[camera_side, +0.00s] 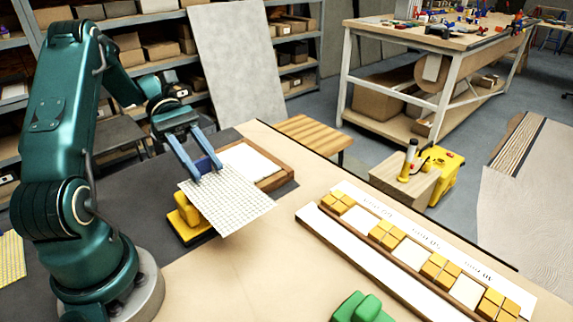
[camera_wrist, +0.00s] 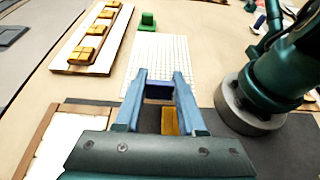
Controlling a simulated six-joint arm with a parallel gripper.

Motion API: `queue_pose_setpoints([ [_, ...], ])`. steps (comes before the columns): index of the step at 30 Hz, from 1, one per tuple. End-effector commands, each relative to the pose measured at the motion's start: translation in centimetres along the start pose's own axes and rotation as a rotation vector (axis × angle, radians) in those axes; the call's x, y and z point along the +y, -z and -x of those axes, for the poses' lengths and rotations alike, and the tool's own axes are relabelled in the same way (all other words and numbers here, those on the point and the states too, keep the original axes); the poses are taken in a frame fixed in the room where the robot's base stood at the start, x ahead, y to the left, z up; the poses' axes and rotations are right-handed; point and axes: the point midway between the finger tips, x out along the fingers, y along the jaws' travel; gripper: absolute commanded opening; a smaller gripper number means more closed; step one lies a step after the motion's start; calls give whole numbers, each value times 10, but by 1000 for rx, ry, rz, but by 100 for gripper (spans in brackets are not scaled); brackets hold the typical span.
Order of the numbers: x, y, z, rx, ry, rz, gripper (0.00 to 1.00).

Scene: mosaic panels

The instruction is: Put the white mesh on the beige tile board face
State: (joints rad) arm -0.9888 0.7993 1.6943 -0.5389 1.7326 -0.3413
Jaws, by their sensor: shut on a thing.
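The mesh also stretches out beyond my fingertips (camera_wrist: 160,82) in the wrist view (camera_wrist: 158,52). The long board (camera_side: 385,267) lies at the right of the table, with groups of yellow tiles (camera_side: 384,234) and pale blank squares between them. It shows at upper left in the wrist view (camera_wrist: 75,69). I cannot tell for certain which surface is the beige tile board face.
A yellow tool (camera_side: 188,219) sits partly below the mesh. A wooden-framed tray with a white sheet (camera_side: 248,160) lies behind it on a dark mat. A green block (camera_side: 362,307) stands at the front. A yellow mesh (camera_side: 11,258) lies far left. Bare table separates mesh and long board.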

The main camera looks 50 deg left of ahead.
Motion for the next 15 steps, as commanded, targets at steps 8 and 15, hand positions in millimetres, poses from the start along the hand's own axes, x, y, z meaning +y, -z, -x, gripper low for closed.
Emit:
queue_pose_setpoints([
  [8, 12, -46, -3, 3, -44, 16, 0],
  [15, 39, -94, -22, 2, -275, 111, 0],
])
